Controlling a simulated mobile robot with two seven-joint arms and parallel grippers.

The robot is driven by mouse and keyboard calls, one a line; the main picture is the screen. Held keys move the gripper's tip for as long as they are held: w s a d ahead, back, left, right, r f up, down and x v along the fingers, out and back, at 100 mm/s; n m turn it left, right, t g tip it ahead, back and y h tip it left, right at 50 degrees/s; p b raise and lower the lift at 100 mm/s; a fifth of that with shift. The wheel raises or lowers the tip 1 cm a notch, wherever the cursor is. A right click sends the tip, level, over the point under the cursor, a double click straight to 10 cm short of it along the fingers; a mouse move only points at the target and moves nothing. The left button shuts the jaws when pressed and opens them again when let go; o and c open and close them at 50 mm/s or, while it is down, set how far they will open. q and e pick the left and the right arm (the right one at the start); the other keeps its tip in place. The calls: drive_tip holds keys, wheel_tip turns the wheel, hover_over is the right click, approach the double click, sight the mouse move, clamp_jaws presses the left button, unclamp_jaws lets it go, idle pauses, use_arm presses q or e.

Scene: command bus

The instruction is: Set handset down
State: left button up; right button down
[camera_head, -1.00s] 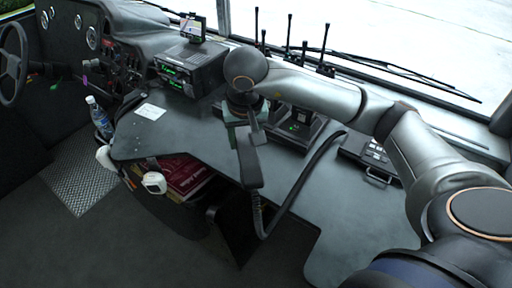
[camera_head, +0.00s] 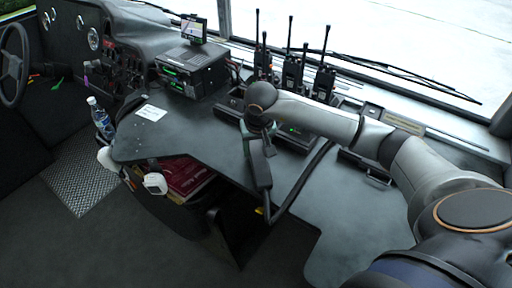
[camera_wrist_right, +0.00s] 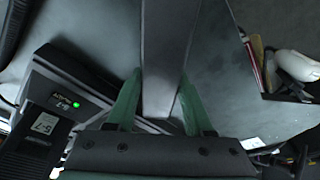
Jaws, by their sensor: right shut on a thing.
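The handset (camera_head: 260,170) is a long dark grey bar with a thick black cord hanging from its lower end. My right gripper (camera_head: 256,140), with green fingers, is shut on it near its upper end. The handset is over the front part of the grey dashboard counter (camera_head: 208,130). I cannot tell whether it touches the counter. In the right wrist view the handset (camera_wrist_right: 165,60) runs between the two green fingertips of the right gripper (camera_wrist_right: 162,95). My left gripper is not in view.
Several handheld radios (camera_head: 291,72) stand in chargers behind the gripper; a charger with a green light (camera_wrist_right: 60,95) is close beside it. A radio unit (camera_head: 190,72) is at the left, near a white paper (camera_head: 151,112). An open shelf with red books (camera_head: 188,176) lies below the counter edge.

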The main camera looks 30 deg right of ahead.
sight(258, 156)
drive_tip(key=shift+f, duration=0.15)
drive_tip(key=shift+c, duration=1.4)
unclamp_jaws()
drive_tip(key=v, duration=1.2)
drive_tip(key=shift+r, duration=0.2)
